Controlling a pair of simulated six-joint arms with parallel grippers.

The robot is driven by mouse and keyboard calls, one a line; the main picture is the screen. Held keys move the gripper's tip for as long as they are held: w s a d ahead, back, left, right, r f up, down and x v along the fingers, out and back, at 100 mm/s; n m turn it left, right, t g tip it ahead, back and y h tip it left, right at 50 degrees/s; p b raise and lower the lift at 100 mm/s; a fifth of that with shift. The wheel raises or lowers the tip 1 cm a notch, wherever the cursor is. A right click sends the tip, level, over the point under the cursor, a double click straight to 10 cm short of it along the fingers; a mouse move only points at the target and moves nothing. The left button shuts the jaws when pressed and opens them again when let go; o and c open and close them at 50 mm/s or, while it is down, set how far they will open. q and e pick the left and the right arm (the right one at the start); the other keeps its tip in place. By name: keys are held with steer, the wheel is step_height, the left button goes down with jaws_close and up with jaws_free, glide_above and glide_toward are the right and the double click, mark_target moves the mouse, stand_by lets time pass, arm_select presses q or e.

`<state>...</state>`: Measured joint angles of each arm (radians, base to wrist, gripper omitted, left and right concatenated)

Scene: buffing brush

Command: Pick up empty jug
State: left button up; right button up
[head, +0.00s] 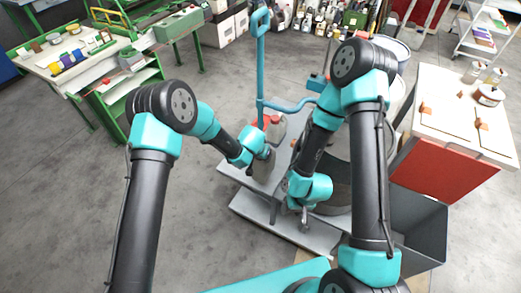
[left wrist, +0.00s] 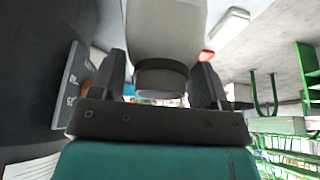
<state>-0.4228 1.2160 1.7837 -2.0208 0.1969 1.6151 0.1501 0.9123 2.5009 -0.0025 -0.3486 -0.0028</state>
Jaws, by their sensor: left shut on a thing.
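My left gripper (head: 257,163) is over the low grey platform, at the far end of my left arm. In the left wrist view its two dark fingers (left wrist: 168,88) are shut on a pale grey, rounded jug (left wrist: 168,30) with a darker grey end. In the head view the held jug (head: 265,165) is small and partly hidden by the gripper. Another pale container with a red top (head: 276,128) stands just behind it. My right gripper (head: 304,218) points down near the platform's front edge; its fingers are too small to read.
A blue upright handle (head: 260,65) rises behind the platform (head: 265,218). A grey bin (head: 420,228) and a white-topped red cabinet (head: 455,135) stand at the right. A green-framed workbench (head: 75,65) is at the left. Open concrete floor lies between.

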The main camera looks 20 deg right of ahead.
arm_select(q)
steer(key=shift+s+a+r, duration=0.1)
steer(key=shift+s+a, duration=0.2)
steer(key=shift+s, duration=0.8)
steer(key=shift+s+a+r, duration=0.15)
steer(key=shift+s+a, duration=0.2)
steer(key=shift+s, duration=0.7)
steer(key=shift+s+a+r, duration=0.1)
steer(key=shift+s+a, duration=0.2)
steer(key=shift+s, duration=0.8)
